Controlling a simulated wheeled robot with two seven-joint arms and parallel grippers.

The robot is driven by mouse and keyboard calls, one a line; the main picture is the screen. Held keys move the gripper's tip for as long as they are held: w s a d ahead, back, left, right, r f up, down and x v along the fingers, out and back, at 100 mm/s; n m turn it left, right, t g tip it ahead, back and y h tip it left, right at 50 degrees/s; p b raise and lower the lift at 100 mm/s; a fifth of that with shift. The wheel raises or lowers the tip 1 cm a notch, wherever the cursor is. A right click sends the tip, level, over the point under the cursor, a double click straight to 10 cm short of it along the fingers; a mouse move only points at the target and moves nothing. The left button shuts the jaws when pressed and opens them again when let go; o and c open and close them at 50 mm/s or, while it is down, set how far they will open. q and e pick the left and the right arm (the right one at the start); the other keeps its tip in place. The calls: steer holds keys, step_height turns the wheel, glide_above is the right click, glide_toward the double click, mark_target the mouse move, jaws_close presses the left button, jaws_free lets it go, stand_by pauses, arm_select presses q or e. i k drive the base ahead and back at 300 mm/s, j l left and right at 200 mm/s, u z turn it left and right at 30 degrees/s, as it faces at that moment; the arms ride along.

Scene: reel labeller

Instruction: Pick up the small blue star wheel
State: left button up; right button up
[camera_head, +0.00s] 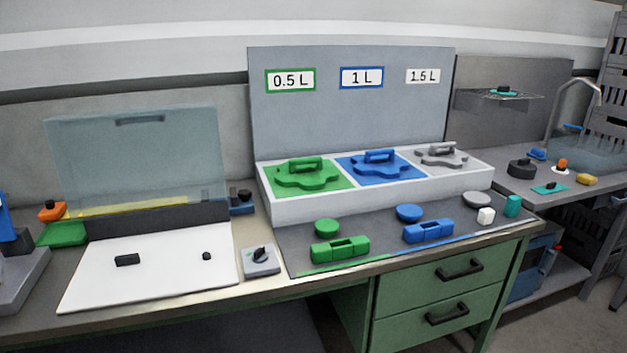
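A blue star wheel (384,168) with a raised handle lies on the blue square under the "1 L" sign, in the middle of a raised white shelf. A green star wheel (306,176) lies to its left under "0.5 L", and a grey star wheel (440,156) to its right under "1.5 L". The three look similar in shape. Neither of my grippers is in view, and nothing touches the blue wheel.
In front of the white shelf (350,201) lie green and blue round knobs and a green block (340,250) and a blue block (428,231). A tilted clear cover (140,155) stands at left behind a white plate (165,275). A sink (585,150) is at far right.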

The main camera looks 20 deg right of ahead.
mark_target(380, 159)
steer(key=l+z, duration=0.1)
steer(key=l, duration=0.65)
steer(key=l+z, duration=0.15)
steer(key=l, duration=0.6)
steer(key=i+l+z, duration=0.1)
steer(key=l, duration=0.6)
steer(key=i+l+z, duration=0.15)
steer(key=l, duration=0.6)
steer(key=k, duration=0.05)
